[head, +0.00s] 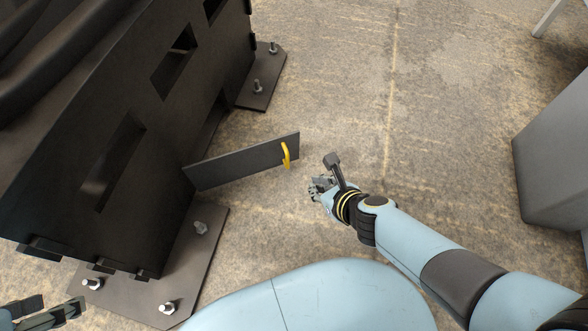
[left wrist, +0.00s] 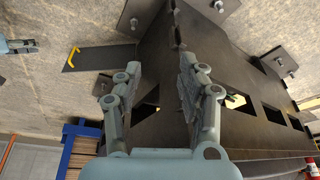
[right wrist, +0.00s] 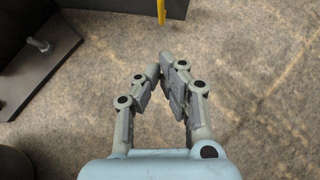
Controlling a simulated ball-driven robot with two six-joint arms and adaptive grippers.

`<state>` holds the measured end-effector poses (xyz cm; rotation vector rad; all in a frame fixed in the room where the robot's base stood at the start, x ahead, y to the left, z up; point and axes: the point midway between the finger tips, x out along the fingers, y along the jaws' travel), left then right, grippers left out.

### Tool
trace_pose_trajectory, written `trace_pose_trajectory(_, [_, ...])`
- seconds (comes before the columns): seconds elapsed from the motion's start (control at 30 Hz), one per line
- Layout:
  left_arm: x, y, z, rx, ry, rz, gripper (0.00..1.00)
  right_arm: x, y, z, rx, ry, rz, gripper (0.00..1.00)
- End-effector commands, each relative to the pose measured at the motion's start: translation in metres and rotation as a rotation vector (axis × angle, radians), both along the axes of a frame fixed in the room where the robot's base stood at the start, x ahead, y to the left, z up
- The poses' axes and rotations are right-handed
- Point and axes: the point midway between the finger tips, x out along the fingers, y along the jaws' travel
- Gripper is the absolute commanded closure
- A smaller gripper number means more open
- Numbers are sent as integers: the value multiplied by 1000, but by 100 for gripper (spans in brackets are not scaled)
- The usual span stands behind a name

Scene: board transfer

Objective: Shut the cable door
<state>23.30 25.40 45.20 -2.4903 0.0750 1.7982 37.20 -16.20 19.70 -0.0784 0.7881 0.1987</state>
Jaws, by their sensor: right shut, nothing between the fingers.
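The cable door (head: 235,165) is a dark flat panel swung open, sticking out from the side of the black housing (head: 75,150). A yellow handle (head: 286,155) is near its free end. The door also shows in the left wrist view (left wrist: 108,57), and its lower edge at the top of the right wrist view (right wrist: 176,8). My right gripper (head: 317,186) is shut and empty, just right of the handle and apart from it. My left gripper (head: 62,310) is at the lower left beside the housing, its fingers apart and empty; it also shows in the left wrist view (left wrist: 158,75).
Bolted foot plates (head: 185,275) stick out from the housing's base on both sides of the door. A grey box-like object (head: 555,150) stands at the right. The carpet between it and the door is clear apart from my right arm.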

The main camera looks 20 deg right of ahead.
Motion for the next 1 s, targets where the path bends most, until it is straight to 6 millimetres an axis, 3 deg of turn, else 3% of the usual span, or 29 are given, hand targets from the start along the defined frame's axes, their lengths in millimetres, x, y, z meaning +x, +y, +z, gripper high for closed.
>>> trace_pose_trajectory(0.13, [8, -1, -19, -5, -88, 1, 60, 11, 3, -18, -1, 5, 1, 100])
trace_pose_trajectory(0.5, [20, -1, -60, -10, -349, -3, 60, 36, 9, -45, -3, 6, 3, 100])
trace_pose_trajectory(0.87, [11, -5, -80, -20, -595, -21, 60, 60, 14, -69, -4, 4, 4, 100])
trace_pose_trajectory(1.0, [13, -5, -75, -21, -615, -22, 60, 84, 19, -65, -3, -1, 5, 100])
